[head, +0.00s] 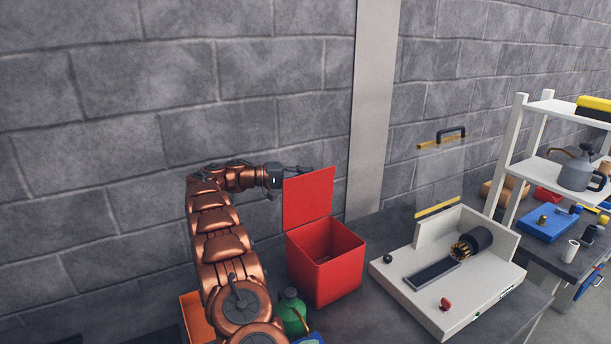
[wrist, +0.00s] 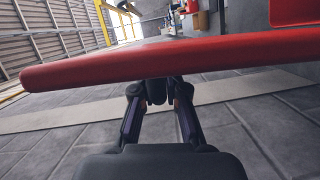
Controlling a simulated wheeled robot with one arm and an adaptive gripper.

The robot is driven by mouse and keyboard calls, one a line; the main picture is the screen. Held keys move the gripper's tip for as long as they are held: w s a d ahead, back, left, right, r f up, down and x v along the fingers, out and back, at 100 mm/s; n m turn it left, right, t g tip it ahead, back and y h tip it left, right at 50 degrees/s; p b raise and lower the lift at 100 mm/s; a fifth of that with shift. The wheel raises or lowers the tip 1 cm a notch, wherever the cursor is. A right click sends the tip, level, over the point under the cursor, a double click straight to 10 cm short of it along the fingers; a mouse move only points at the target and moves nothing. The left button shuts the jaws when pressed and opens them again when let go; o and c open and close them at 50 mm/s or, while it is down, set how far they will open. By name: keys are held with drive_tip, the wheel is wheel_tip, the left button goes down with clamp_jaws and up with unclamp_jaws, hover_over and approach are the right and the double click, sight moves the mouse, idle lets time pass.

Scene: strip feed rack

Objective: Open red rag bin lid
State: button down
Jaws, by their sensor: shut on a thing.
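The red rag bin (head: 326,265) stands on the bench, and its inside shows from above. Its red lid (head: 308,199) stands raised, about upright, at the bin's back left side. My gripper (head: 296,169) is at the lid's top edge, at the end of my copper-coloured arm. In the wrist view the lid (wrist: 180,58) crosses the picture as a thick red band, and my gripper (wrist: 160,88) is shut at its edge. The lid hides part of the fingertips, so the exact contact is hard to see.
A green bottle (head: 291,312) and an orange box (head: 195,318) stand in front of the bin, close to my arm. A white machine (head: 450,275) with a clear guard is to the right. A white shelf (head: 548,105) stands farther right. The grey wall is close behind the lid.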

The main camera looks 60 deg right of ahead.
drive_tip(key=shift+f, duration=0.55)
drive_tip(key=c, duration=1.3)
unclamp_jaws()
drive_tip(key=shift+w, duration=0.1)
drive_tip(key=shift+o, duration=0.5)
drive_tip(key=shift+r, duration=0.2)
drive_tip(key=v, duration=0.7)
drive_tip(key=shift+w, duration=0.2)
drive_tip(key=shift+a+r, duration=0.15)
